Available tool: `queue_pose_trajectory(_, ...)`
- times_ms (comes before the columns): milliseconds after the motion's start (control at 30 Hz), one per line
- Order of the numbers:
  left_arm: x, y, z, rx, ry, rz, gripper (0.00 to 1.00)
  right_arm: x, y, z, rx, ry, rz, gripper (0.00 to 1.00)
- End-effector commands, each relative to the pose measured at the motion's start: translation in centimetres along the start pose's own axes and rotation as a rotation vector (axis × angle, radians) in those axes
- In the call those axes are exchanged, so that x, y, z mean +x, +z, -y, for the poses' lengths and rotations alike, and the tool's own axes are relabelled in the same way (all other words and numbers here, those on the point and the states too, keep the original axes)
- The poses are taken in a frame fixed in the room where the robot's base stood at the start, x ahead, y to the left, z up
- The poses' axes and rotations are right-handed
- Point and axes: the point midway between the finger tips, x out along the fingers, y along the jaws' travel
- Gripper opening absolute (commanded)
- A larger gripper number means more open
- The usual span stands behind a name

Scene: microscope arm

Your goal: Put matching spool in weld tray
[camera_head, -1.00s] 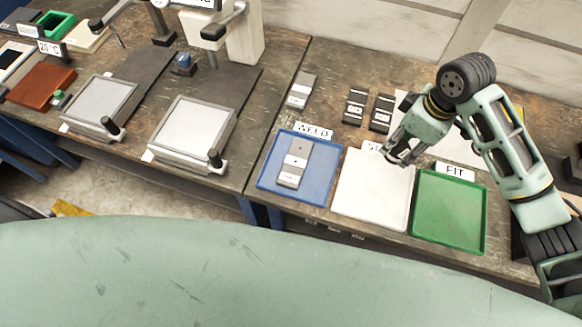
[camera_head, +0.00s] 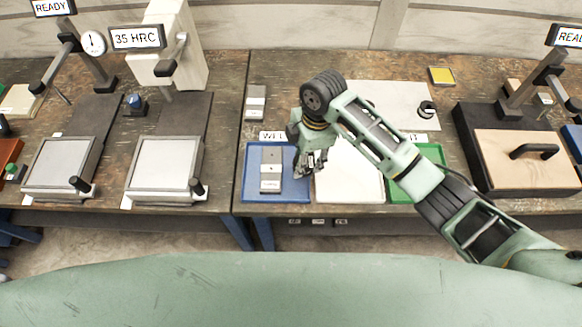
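The blue weld tray (camera_head: 251,188) stands at the front of the bench, its label partly covered by my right arm. A grey block (camera_head: 271,170) with a lighter middle and a small label lies in it. A similar grey block (camera_head: 255,102) lies on the bench behind the tray. My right gripper (camera_head: 312,165) points down over the border between the weld tray and the white tray. Its fingers are too small and dark to tell whether they are open or hold something. I cannot pick out a spool for certain. My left gripper is out of view.
The white tray (camera_head: 350,187) and the green tray (camera_head: 432,155) stand right of the weld tray, partly behind my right arm. A small dark round piece (camera_head: 427,109) lies on a pale mat (camera_head: 395,97). A hardness tester labelled 35 HRC (camera_head: 136,37) stands at left.

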Motion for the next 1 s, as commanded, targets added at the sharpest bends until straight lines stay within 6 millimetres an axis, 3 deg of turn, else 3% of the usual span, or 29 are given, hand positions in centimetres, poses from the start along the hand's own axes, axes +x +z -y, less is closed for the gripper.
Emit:
queue_pose_trajectory(100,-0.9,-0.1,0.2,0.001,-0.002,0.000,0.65,1.2,-2.0,0.0,0.001,-0.001,-0.001,0.05)
queue_pose_trajectory(267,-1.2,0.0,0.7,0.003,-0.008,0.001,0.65,2.3,-3.0,-0.1,0.003,0.001,0.000,0.05)
queue_pose_trajectory(600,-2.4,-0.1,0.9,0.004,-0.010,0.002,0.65,6.1,-2.6,0.0,0.002,0.000,0.001,0.05)
queue_pose_trajectory(967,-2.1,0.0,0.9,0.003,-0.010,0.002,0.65,6.7,-2.5,-0.1,0.002,0.001,0.001,0.05)
queue_pose_trajectory(1000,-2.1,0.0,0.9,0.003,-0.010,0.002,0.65,6.7,-2.5,-0.1,0.002,0.001,0.001,0.41)
